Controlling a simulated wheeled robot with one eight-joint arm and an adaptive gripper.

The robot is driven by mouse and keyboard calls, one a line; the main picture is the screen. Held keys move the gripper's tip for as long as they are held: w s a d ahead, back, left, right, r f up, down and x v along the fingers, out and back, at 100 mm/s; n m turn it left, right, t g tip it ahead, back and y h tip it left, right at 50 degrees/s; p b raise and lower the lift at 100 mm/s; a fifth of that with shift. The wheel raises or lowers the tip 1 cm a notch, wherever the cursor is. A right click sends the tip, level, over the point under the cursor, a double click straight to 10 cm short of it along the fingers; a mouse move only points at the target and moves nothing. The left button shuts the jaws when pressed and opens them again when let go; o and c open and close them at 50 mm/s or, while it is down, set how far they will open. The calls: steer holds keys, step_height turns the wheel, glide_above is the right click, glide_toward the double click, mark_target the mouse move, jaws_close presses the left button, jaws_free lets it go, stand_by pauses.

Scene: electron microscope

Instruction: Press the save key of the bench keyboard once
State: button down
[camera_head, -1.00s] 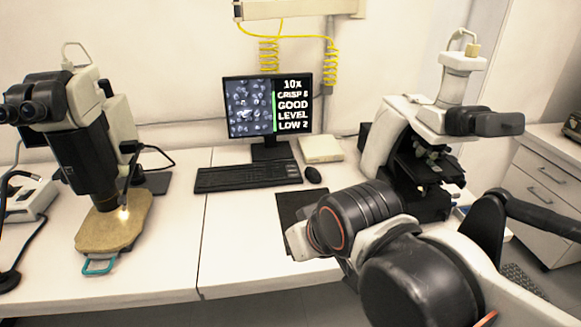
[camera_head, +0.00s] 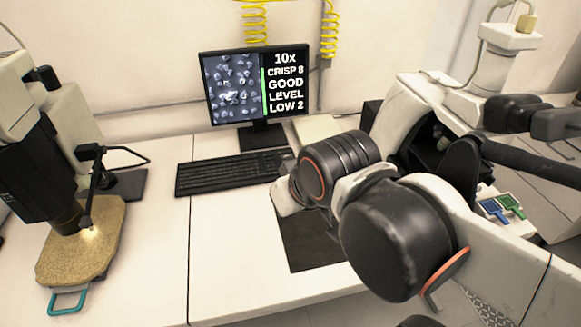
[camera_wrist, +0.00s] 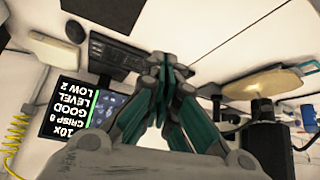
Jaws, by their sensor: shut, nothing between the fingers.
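The black bench keyboard (camera_head: 233,172) lies on the white bench in front of the monitor. It also shows in the wrist view (camera_wrist: 112,52), upside down, where my gripper (camera_wrist: 163,62) overlaps its end. My gripper is shut and empty, with its teal-lined fingers brought together. I cannot tell how far the fingertips are above the keys, and no touch is visible. The save key cannot be made out in either view. In the head view my arm hides the gripper's fingers.
The monitor (camera_head: 258,88) reads 10x, CRISP 8, GOOD, LEVEL, LOW 2. A mouse (camera_wrist: 75,31) and dark mat (camera_head: 308,250) lie near the keyboard. Microscopes stand left (camera_head: 45,165) and right (camera_head: 410,115). The bench between the left microscope and mat is clear.

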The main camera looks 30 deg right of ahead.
steer(key=w+d+r+n+g+h+p, duration=0.1)
steer(key=w+d+n+h+p, duration=0.15)
steer(key=w+d, duration=0.4)
steer(key=w+d+n+g+h+p, duration=0.1)
steer(key=w+d+n+h, duration=0.2)
steer(key=w, duration=0.7)
steer(key=w+d+f+n+g+h+p, duration=0.1)
steer(key=w+d+f+n+h+p, duration=0.1)
steer(key=w+d+f+n, duration=0.5)
steer(key=w+d+f+h, duration=0.1)
steer(key=w+d+f, duration=0.2)
steer(key=w, duration=0.3)
steer(key=shift+w+f+g, duration=0.2)
steer(key=shift+f+g, duration=0.2)
steer(key=shift+f, duration=0.2)
steer(key=shift+n, duration=0.25)
step_height(320, 180, down, 9)
steer(key=b, duration=0.5)
steer(key=shift+r+b, duration=0.1)
steer(key=shift+b, duration=0.25)
